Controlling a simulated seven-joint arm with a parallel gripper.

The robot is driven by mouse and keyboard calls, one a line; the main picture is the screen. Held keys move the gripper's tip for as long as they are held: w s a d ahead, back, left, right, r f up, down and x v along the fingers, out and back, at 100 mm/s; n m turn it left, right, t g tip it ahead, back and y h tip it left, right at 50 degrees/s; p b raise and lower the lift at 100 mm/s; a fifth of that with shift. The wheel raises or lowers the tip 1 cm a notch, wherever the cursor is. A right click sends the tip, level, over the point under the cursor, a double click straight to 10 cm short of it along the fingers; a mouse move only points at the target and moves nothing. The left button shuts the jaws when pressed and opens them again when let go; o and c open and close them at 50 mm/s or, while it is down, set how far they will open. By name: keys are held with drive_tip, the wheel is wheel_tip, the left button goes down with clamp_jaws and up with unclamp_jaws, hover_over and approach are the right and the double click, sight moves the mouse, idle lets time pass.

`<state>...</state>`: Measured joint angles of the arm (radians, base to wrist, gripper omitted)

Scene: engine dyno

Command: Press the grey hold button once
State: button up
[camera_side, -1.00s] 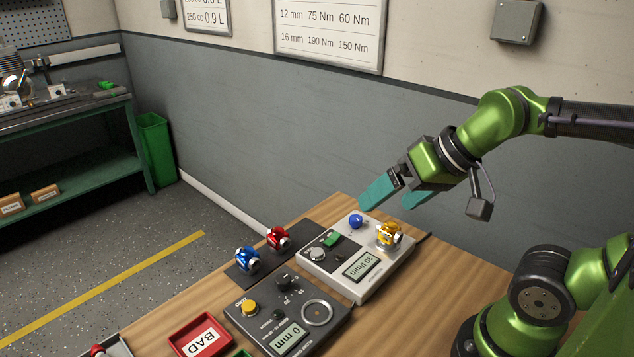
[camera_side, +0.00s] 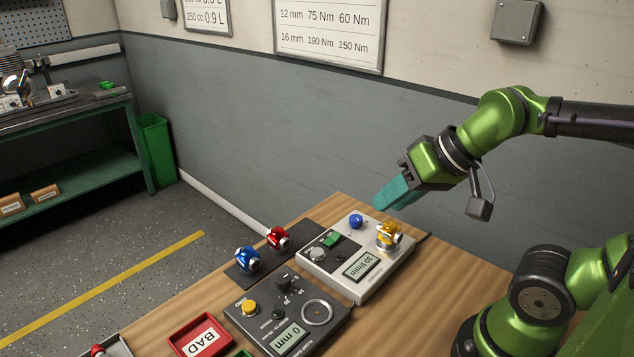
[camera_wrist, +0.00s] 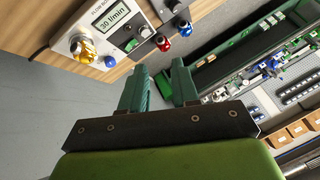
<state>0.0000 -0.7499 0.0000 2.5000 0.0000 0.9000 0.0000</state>
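The pale grey flow tester box (camera_side: 335,285) stands on the wooden bench, its display reading in l/min. A round grey button (camera_side: 318,254) sits on its top face near the left edge, beside a green rocker (camera_side: 333,239). In the wrist view the box (camera_wrist: 91,14) is at the upper left; I cannot make out the grey button surely there. My gripper (camera_side: 384,204) hangs in the air above the box's far right side, apart from it. In the wrist view a narrow gap shows between the fingers of my gripper (camera_wrist: 160,64), with nothing held.
The box also carries a blue knob (camera_side: 356,221) and a yellow part on a fitting (camera_side: 389,236). Blue (camera_side: 247,259) and red (camera_side: 278,238) parts lie on a dark mat. A dark gauge box (camera_side: 322,332) and a red BAD tray (camera_side: 178,341) are nearer.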

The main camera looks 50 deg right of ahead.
clamp_jaws()
idle(1.1)
